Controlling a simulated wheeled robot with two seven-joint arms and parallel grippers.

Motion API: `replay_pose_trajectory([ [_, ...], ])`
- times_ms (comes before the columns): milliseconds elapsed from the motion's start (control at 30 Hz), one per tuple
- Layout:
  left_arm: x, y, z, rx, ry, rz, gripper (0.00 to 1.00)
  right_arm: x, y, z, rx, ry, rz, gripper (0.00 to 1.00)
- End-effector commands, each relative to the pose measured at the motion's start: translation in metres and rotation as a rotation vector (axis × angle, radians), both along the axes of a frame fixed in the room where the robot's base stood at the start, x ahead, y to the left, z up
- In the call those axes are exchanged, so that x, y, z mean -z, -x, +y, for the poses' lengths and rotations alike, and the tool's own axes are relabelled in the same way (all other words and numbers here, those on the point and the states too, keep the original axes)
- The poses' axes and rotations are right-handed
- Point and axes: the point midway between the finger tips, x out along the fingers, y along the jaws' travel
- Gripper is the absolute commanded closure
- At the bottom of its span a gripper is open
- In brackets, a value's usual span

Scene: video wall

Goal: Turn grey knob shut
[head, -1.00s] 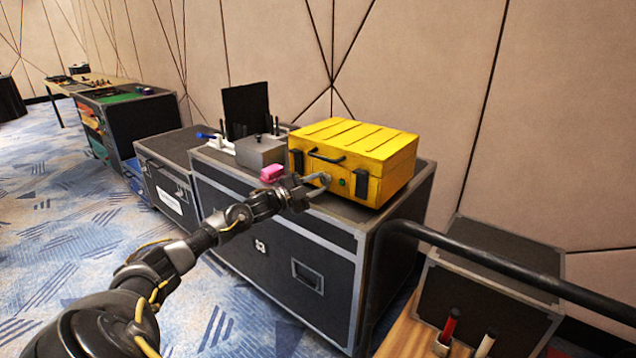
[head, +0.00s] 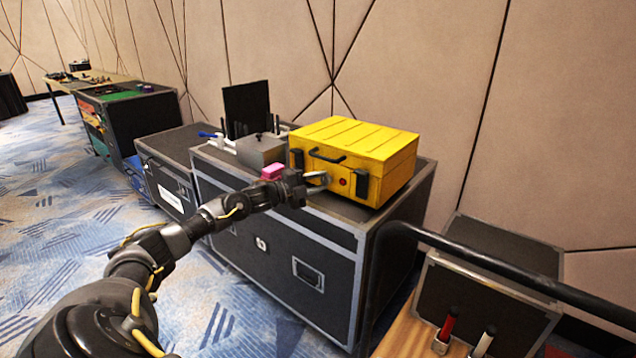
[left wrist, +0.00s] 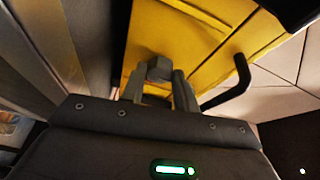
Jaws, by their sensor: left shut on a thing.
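The yellow case (head: 372,160) stands on a black flight case, with a black handle and two black latches on its front. The grey knob (left wrist: 159,68) is on the yellow front in the left wrist view, between the tips of my two grey fingers. My left gripper (head: 316,179) reaches the case front from the left and is shut on the knob; in the head view fingers and knob are hard to tell apart. A small red light (head: 343,181) shows on the case right of the fingers. My right gripper is not in view.
A pink block (head: 272,171) and a grey box (head: 262,151) sit on the flight case (head: 330,245), close to my left gripper. A dark bar (head: 500,277) crosses the right side, above a wooden board. Blue carpet at left is open.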

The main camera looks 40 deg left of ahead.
Motion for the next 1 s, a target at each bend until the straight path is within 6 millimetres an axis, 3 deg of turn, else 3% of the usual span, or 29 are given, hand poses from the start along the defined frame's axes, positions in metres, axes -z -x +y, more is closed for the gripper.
replay_pose_trajectory([
  [133, 0.001, 0.000, 0.000, 0.001, -0.001, 0.002, 0.93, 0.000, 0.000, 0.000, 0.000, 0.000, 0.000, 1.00],
  [167, 0.001, 0.000, 0.000, 0.001, -0.001, 0.002, 0.67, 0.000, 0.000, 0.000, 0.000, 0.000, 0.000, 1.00],
  [300, 0.001, 0.000, 0.000, 0.001, 0.001, 0.001, 0.49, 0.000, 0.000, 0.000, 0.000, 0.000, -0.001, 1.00],
  [667, 0.001, 0.003, 0.001, 0.000, 0.001, 0.001, 0.48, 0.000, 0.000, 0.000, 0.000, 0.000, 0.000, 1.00],
  [1000, 0.003, 0.047, 0.018, 0.001, -0.002, 0.006, 0.48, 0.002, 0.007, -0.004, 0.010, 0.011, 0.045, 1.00],
])
